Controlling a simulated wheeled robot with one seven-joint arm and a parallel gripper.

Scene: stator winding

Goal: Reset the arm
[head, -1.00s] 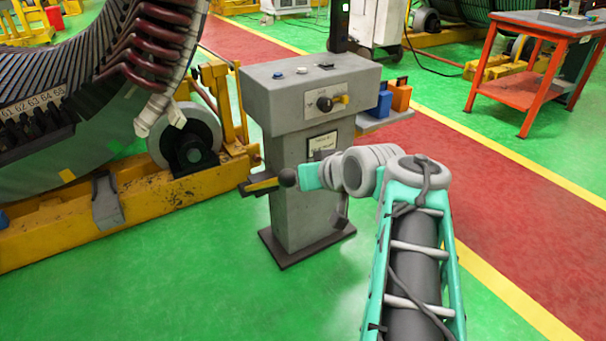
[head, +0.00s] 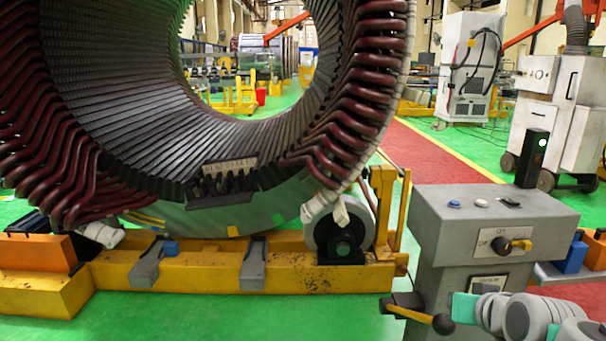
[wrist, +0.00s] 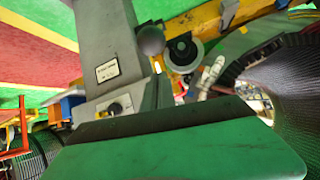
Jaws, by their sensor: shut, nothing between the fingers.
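My arm shows at the lower right of the head view. Its teal gripper end (head: 466,307) is beside the dark ball knob (head: 443,324) of the lever on the grey control pedestal (head: 480,212). Whether the two touch cannot be told. The gripper is shut and empty. In the wrist view a broad green surface with a dark edge, apparently part of my gripper, fills the bottom. The ball knob (wrist: 150,40) appears above it, clear of it in the picture, with the pedestal (wrist: 105,35) behind. Most of my arm is out of frame.
A big stator (head: 220,215) with dark red coils rests on a yellow base (head: 200,270) left of the pedestal. A blue bin (head: 572,254) is on a side shelf at the pedestal's right. White cabinets (head: 468,70) stand behind. Green floor (head: 330,318) lies open in front.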

